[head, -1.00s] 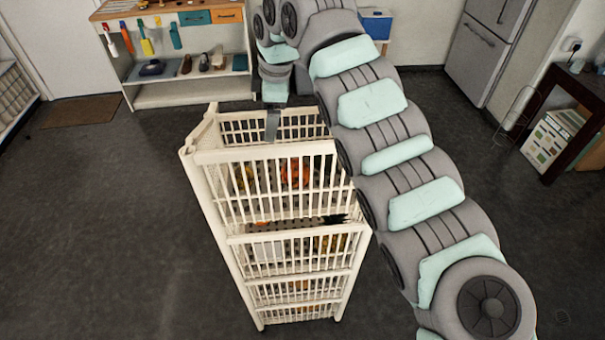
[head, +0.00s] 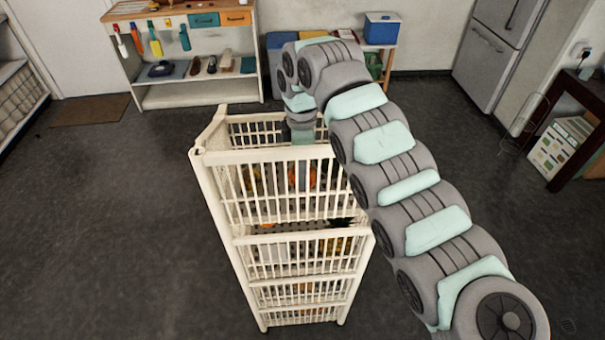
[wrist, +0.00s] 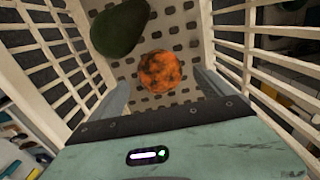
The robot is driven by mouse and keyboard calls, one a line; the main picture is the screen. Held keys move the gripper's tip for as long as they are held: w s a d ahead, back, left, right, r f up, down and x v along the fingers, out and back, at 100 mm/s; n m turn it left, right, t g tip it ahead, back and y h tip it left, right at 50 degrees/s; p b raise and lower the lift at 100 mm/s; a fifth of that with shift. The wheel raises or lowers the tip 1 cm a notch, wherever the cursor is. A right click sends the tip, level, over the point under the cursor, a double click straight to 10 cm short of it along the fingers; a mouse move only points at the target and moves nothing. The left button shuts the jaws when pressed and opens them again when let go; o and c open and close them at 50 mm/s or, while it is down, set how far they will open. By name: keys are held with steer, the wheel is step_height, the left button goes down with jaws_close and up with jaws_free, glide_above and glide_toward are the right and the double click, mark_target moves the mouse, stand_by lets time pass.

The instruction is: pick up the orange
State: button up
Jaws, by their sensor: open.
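The orange (wrist: 159,71), mottled with dark patches, lies on the perforated floor of the top basket in the wrist view. In the head view it shows only partly, through the front slats (head: 300,177). My gripper (wrist: 163,88) is open and points down into the basket. In the wrist view its two fingers stand on the left and right below the orange, with the orange ahead between their lines and no clear contact. In the head view the fingers are hidden behind the basket's slats.
A dark green avocado-like fruit (wrist: 119,28) lies left of the orange. The white slatted basket (head: 285,158) tops a tiered cart, its walls close on both sides of my gripper. Lower tiers hold more items.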

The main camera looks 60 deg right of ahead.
step_height(320, 180, down, 3)
steer(key=shift+s+f+p, duration=0.15)
steer(key=shift+p, duration=0.65)
steer(key=shift+f, duration=0.4)
steer(key=shift+c, duration=0.4)
steer(key=c, duration=1.5)
steer(key=shift+r, duration=0.1)
steer(key=shift+c, duration=0.2)
